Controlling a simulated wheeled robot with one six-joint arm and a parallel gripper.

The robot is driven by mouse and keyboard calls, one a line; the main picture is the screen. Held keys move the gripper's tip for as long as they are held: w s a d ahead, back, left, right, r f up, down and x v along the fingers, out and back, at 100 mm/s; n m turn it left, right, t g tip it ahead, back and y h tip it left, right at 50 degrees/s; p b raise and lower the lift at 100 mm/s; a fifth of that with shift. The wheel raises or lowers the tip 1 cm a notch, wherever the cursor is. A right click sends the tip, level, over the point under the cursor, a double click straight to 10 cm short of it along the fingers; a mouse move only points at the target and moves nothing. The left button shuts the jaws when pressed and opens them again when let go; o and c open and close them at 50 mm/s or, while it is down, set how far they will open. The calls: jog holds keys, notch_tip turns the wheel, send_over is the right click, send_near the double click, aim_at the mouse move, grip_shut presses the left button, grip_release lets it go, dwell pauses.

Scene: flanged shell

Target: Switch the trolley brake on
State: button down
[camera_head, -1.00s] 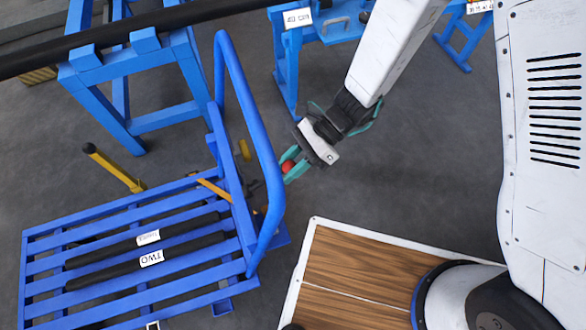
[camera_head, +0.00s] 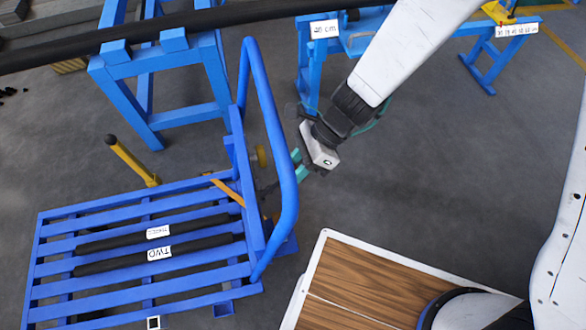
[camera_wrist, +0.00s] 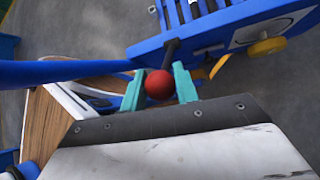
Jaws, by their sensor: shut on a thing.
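The blue trolley (camera_head: 150,308) stands at the lower left in the head view, its tube handle (camera_head: 262,105) upright at its right end. A dark lever (camera_wrist: 172,47) with a red ball knob (camera_wrist: 159,85) sticks out from the trolley's blue frame in the wrist view. My gripper (camera_head: 299,166) is beside the handle, its teal fingers partly hidden by the tube. In the wrist view my gripper (camera_wrist: 160,88) has one finger on each side of the red knob and is shut on it. The knob is hidden in the head view.
Two black bars labelled on white tags lie on the trolley slats. A yellow post (camera_head: 132,160) stands behind it. Blue stands (camera_head: 185,115) carry a long black bar (camera_head: 180,33) across the back. A wood-topped platform (camera_head: 365,285) is at front right. Grey floor is open at right.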

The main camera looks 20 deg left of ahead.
jog(key=c, duration=1.1)
grip_release()
jog(key=shift+a, duration=0.1)
jog(key=shift+r, duration=0.1)
jog(key=v, duration=0.7)
jog(key=shift+w+d+r, duration=0.15)
jog(key=shift+d+r, duration=0.05)
jog(key=shift+r, duration=0.05)
